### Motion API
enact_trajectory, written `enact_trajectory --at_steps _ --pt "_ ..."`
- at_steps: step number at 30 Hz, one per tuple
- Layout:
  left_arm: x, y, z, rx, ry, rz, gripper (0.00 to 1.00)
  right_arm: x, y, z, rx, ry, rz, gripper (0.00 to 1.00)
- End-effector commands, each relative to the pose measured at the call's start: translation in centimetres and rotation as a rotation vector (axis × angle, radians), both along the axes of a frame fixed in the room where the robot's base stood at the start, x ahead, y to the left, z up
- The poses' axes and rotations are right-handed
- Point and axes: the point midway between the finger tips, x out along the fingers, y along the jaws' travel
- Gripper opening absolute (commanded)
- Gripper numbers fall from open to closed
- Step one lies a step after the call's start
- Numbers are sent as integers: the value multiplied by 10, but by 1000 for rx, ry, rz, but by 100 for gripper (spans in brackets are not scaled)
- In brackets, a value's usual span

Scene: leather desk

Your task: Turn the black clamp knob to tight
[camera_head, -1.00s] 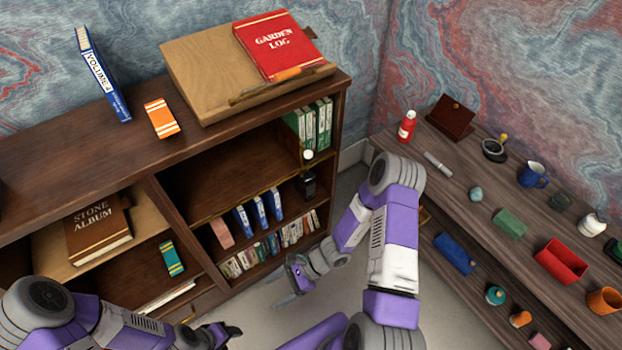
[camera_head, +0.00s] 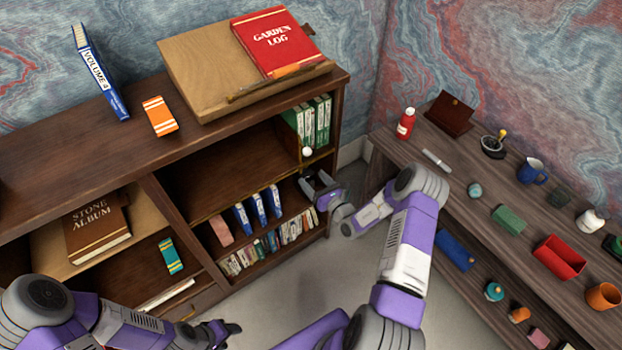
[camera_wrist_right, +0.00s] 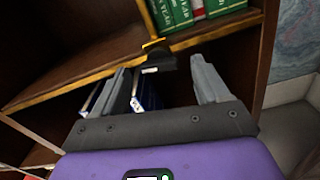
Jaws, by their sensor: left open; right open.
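A clamp with a white ball (camera_head: 307,152) on top sits at the right front edge of the bookcase's middle shelf. Its black lower part (camera_wrist_right: 158,63) shows in the right wrist view, below a yellow piece and between and beyond my fingertips. In the head view my gripper largely hides this black part. I cannot tell which way the knob is turned. My right gripper (camera_head: 316,183) is open in front of the shelf edge, around the line of the clamp, with no clear contact; it also shows in the right wrist view (camera_wrist_right: 160,85). My left gripper (camera_head: 228,331) is open, low and away from the clamp.
Green books (camera_head: 310,122) stand behind the clamp on the shelf. Blue books (camera_head: 258,208) stand on the shelf below, left of my right gripper. A side shelf (camera_head: 462,182) with several small objects lies to the right. Open floor is between them.

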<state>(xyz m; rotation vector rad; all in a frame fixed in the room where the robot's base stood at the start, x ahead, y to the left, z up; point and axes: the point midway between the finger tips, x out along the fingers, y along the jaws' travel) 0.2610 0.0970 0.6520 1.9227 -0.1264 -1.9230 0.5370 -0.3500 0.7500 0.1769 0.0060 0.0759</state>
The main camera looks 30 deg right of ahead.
Motion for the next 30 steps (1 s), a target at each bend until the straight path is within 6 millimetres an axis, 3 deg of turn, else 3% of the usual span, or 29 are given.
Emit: enact_trajectory --at_steps 6,14,25,30 --pt "0 0 -5 0 0 0 53 20 2 0 -1 0 1 74" --pt "0 0 -5 0 0 0 53 21 2 0 0 1 2 74" --pt "0 0 -5 0 0 0 53 21 2 0 0 1 2 21" --pt "0 0 -4 0 0 0 53 21 2 0 6 1 2 18"
